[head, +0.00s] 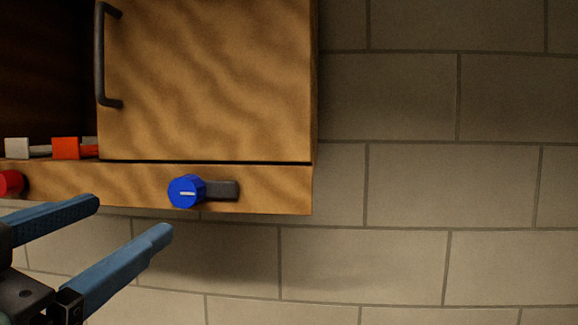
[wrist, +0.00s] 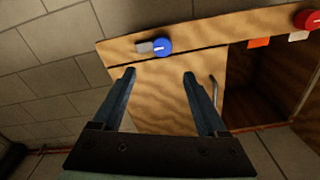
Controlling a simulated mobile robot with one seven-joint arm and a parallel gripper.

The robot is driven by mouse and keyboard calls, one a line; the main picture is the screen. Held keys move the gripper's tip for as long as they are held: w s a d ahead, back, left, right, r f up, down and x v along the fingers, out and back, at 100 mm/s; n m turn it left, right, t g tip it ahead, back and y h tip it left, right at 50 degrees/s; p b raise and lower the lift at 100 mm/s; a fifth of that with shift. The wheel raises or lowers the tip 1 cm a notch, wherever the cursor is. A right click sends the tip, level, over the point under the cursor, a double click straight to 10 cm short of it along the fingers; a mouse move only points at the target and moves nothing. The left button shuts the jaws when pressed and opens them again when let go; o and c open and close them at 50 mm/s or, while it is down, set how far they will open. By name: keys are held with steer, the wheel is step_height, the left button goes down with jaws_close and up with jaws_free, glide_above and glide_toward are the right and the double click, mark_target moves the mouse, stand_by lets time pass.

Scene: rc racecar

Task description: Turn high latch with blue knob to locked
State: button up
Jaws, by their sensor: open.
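The blue knob (head: 186,191) is on the wooden strip under the cabinet door, with a white mark lying level across its face. A dark grey latch bar (head: 222,190) points right from the knob, lying level along the strip. My gripper (head: 134,217) is open and empty, to the left of and below the knob in the head view, apart from it.
The wooden door (head: 210,80) with a dark handle (head: 103,55) is above the strip. A red knob (head: 10,183) is at the far left. White (head: 17,148) and orange (head: 66,148) pieces sit by the dark cabinet opening. The brick wall (head: 420,210) to the right is bare.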

mark_target(182, 195)
steer(key=shift+g, duration=0.3)
steer(key=w+p, duration=0.4)
steer(key=w, duration=0.7)
steer(key=shift+w+a, duration=0.1)
steer(key=shift+w+f+p, duration=0.15)
steer(key=shift+w+p, duration=0.15)
steer(key=shift+w, duration=0.35)
jaws_close()
